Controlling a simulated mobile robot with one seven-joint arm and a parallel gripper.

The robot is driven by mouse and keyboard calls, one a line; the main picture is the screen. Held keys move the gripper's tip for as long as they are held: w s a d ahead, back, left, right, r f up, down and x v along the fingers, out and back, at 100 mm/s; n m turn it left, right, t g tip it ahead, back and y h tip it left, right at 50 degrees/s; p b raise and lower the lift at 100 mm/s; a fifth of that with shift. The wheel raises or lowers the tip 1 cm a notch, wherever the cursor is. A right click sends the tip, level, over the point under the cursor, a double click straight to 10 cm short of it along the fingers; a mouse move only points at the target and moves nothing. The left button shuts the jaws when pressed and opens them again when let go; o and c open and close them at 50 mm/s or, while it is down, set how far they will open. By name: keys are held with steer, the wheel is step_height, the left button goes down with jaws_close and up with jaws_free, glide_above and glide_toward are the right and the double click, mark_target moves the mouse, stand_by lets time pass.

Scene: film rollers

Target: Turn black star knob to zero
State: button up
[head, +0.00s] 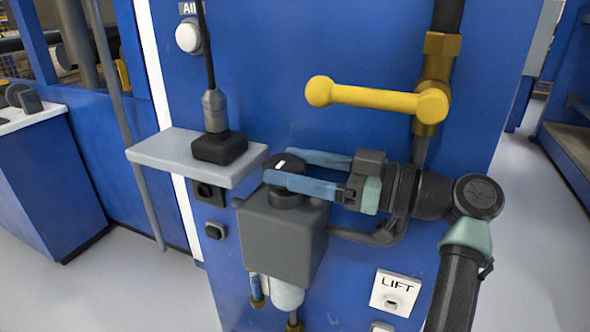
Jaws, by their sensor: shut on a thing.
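The black knob (286,196) sits on top of a dark grey box (282,243) fixed to the blue panel. A white mark shows on the knob's top. My gripper (281,172) comes in from the right with its two blue fingers on either side of the knob, shut on it. The near finger covers part of the knob's front, so its star shape and any scale or zero mark cannot be made out.
A yellow lever (370,96) on a brass fitting sits above my gripper. A grey shelf (160,150) with a black-based cable fitting (218,146) is at the left. A LIFT plate (396,293) is at the lower right. Open floor (150,290) lies left.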

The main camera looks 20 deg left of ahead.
steer(key=o, duration=1.1)
steer(key=shift+t+p, duration=0.3)
